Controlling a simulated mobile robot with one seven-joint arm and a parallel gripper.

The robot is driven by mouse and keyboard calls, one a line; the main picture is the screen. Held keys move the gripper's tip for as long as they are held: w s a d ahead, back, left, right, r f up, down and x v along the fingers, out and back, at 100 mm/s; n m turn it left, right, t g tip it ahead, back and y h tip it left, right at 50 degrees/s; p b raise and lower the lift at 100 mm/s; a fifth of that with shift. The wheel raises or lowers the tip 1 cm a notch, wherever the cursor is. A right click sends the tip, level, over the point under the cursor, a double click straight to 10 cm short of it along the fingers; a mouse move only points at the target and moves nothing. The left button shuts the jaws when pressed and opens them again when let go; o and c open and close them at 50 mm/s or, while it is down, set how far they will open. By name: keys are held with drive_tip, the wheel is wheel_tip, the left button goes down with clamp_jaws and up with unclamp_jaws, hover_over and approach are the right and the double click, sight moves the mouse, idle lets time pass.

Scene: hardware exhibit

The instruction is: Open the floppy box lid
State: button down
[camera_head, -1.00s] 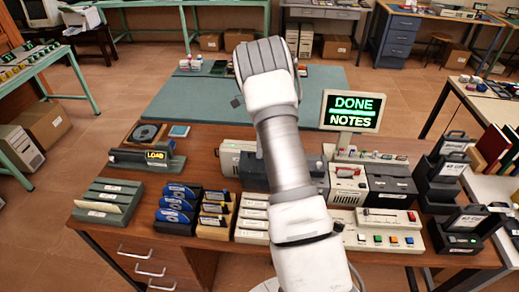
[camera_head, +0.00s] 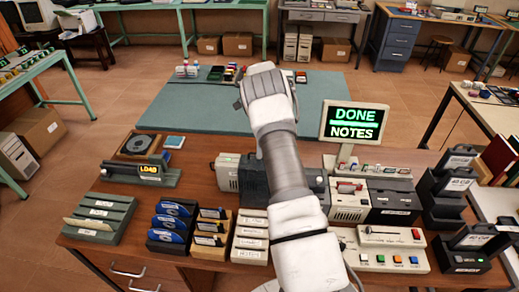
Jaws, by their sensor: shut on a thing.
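Black boxes with white labels stand at the right end of the wooden desk: one pair behind (camera_head: 447,187) and one in front (camera_head: 463,259). Dark labelled panels stand tilted up on them, and I cannot tell if these are lids. Which of them is the floppy box is not clear. My white and grey arm rises over the middle of the desk, its upper joint in front of the green mat. My gripper's fingers do not show; they are hidden by the arm or out of sight.
A DONE/NOTES screen (camera_head: 353,123) stands behind grey devices. A black holder of blue disks (camera_head: 170,227), a wooden holder (camera_head: 211,233), a green rack (camera_head: 99,217) and a LOAD unit (camera_head: 140,173) fill the left. The green mat (camera_head: 190,110) is mostly clear.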

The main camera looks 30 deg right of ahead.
drive_tip(key=shift+f, duration=0.25)
idle(0.3)
drive_tip(key=c, duration=1.2)
unclamp_jaws()
drive_tip(key=shift+c, duration=0.2)
drive_tip(key=shift+w, duration=0.1)
drive_tip(key=shift+d+r, duration=0.1)
drive_tip(key=shift+r, duration=0.05)
drive_tip(key=p+v, duration=0.4)
drive_tip(key=v, duration=0.3)
drive_tip(key=shift+w+r, duration=0.1)
drive_tip(key=shift+r, duration=0.05)
